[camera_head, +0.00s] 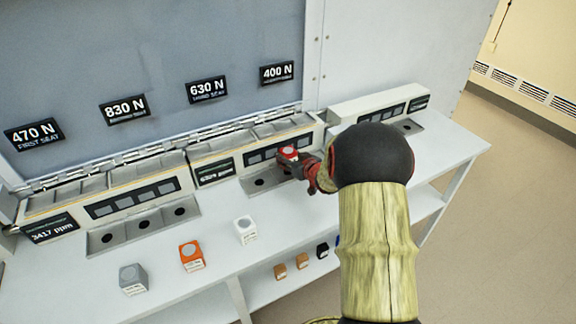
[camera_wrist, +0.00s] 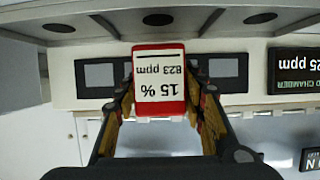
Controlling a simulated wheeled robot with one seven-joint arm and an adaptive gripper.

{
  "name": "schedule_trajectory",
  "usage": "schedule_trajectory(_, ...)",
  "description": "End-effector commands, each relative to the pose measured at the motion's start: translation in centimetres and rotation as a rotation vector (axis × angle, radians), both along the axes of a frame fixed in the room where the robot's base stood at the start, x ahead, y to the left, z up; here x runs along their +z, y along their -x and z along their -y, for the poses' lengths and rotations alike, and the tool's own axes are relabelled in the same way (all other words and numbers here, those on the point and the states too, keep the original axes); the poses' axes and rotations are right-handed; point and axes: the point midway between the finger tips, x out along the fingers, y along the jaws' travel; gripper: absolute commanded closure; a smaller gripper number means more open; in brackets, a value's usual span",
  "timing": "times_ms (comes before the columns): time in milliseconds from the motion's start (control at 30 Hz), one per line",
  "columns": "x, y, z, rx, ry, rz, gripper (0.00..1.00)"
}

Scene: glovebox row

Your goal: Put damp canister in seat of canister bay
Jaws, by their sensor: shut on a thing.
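A red canister (camera_head: 288,152) is held in my gripper (camera_head: 299,166), above and in front of the middle bay's panel. In the wrist view the red canister (camera_wrist: 160,58) sits between both fingers of my gripper (camera_wrist: 161,98); its white label, upside down, reads 15 % and 823 ppm. The middle canister bay (camera_head: 229,190) has a sunken strip with dark round seats; one at its left shows empty, while my gripper and arm hide its right part. In the wrist view, several dark seats show in the bay strip (camera_wrist: 110,22) beyond the canister.
Grey (camera_head: 133,279), orange (camera_head: 191,256) and white (camera_head: 245,230) canisters stand on the bench front. A left bay (camera_head: 142,226) has three empty seats; a right bay (camera_head: 407,126) is partly hidden. Signs reading 470, 830, 630 and 400 N hang behind. Small blocks sit on the lower shelf.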

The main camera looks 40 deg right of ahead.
Motion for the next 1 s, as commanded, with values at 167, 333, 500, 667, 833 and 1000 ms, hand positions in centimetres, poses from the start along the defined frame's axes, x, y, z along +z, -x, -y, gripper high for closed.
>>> schedule_trajectory(167, -3.0, 0.1, -0.1, 0.0, -0.001, -0.001, 0.87)
schedule_trajectory(333, -2.8, 0.1, -0.1, 0.0, 0.0, 0.0, 0.87)
schedule_trajectory(500, -3.0, 0.1, -0.1, 0.0, -0.001, 0.0, 0.87)
schedule_trajectory(667, -3.2, 0.1, -0.1, 0.001, -0.002, -0.001, 0.55)
schedule_trajectory(833, -3.2, 0.1, -0.1, 0.001, -0.002, -0.001, 0.45)
schedule_trajectory(1000, -3.2, 0.1, -0.1, 0.0, -0.001, -0.001, 0.41)
